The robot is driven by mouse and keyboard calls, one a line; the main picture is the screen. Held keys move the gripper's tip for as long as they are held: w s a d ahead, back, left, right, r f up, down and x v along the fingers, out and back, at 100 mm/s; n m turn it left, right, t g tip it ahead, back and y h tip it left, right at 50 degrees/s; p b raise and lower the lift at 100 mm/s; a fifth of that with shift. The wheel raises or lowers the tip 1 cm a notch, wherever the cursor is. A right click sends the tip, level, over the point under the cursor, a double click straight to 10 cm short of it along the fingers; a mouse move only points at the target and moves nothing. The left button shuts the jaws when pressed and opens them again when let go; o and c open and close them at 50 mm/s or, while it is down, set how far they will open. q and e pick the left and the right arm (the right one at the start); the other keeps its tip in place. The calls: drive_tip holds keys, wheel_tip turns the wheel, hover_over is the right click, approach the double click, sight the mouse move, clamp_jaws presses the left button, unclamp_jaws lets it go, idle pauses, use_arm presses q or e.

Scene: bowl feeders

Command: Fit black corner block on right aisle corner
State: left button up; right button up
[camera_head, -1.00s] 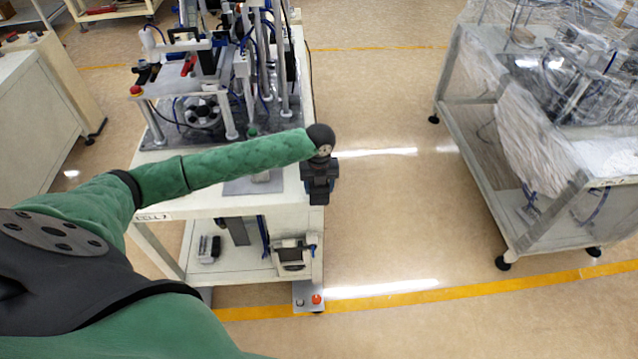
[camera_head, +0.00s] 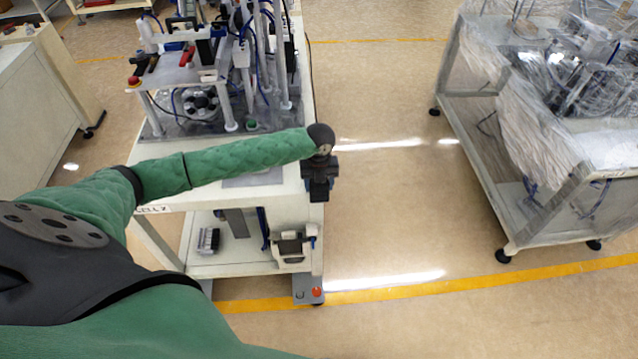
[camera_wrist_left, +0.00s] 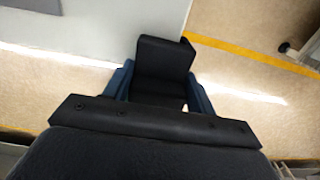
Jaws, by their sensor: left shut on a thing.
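My left gripper (camera_head: 319,192) is shut on the black corner block (camera_wrist_left: 163,58), which stands up between the two blue fingers in the left wrist view. In the head view the block is hard to tell apart from the dark gripper. The gripper is over the front right corner of the white machine table (camera_head: 185,200), at its aisle side. In the wrist view the white tabletop (camera_wrist_left: 110,22) lies behind and to the left of the block. I cannot tell whether the block touches the table. My right gripper is not in view.
A feeder machine (camera_head: 215,75) stands on the table, behind my left arm. A wrapped machine on a wheeled frame (camera_head: 545,190) is on the right. Clear aisle floor (camera_head: 400,210) lies between them. A yellow floor line (camera_head: 430,291) crosses in front. A cabinet (camera_head: 40,110) stands at left.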

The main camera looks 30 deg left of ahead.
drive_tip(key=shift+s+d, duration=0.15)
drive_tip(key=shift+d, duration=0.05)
use_arm(q)
drive_tip(key=shift+f, duration=0.1)
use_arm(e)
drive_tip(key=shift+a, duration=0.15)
use_arm(q)
drive_tip(key=o, duration=1)
drive_tip(key=shift+o, duration=0.2)
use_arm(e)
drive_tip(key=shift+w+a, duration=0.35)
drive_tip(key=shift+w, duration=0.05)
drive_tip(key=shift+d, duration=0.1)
